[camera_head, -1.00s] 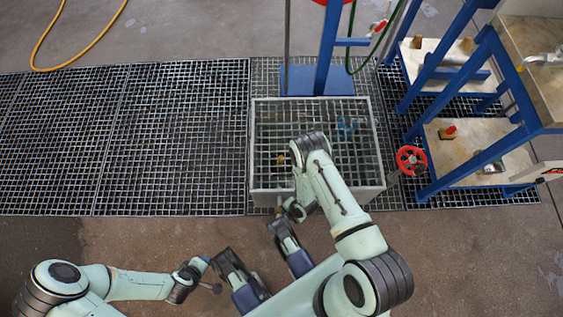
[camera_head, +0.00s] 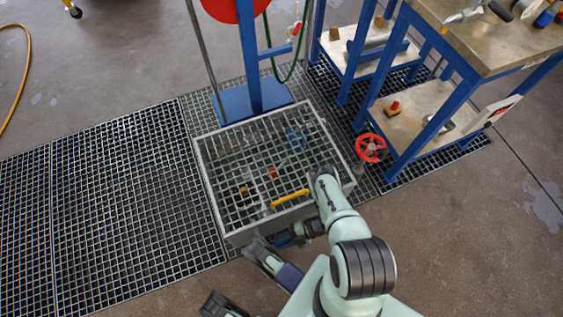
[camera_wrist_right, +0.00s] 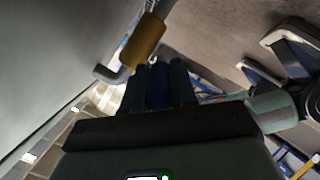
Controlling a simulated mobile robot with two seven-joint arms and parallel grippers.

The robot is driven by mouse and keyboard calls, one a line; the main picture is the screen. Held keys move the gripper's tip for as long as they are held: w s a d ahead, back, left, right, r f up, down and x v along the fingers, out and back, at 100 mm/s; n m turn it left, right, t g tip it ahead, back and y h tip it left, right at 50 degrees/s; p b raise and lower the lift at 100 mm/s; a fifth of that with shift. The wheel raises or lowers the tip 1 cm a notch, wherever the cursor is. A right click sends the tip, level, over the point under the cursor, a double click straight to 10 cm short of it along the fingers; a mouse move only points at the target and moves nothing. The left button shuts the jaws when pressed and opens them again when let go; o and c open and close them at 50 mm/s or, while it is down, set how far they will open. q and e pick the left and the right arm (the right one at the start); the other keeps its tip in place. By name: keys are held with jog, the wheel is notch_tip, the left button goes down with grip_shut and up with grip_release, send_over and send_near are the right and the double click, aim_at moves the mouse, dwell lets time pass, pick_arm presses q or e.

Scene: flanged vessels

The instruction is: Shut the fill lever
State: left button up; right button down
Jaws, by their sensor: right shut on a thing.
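My right gripper (camera_head: 278,241) is low at the front wall of the grey grated box. In the right wrist view its dark fingers (camera_wrist_right: 158,85) are close together. An orange-yellow grip (camera_wrist_right: 143,40) on a bent grey rod (camera_wrist_right: 112,75) lies at the fingertips, beside a grey wall. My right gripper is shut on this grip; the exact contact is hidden. I take the grip to be the fill lever, but no label shows.
A blue stand (camera_head: 250,60) is behind, and a workbench (camera_head: 470,40) is at right. Open floor grating (camera_head: 110,200) lies left.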

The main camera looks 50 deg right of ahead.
jog(key=shift+d+f+t+y, duration=0.15)
jog(key=shift+f+t+y, duration=0.35)
jog(key=shift+f+y, duration=0.2)
jog(key=shift+f, duration=0.1)
jog(key=c, duration=0.9)
grip_release()
jog(key=v, duration=1.3)
jog(key=shift+d+f, duration=0.2)
jog(key=shift+s, duration=0.1)
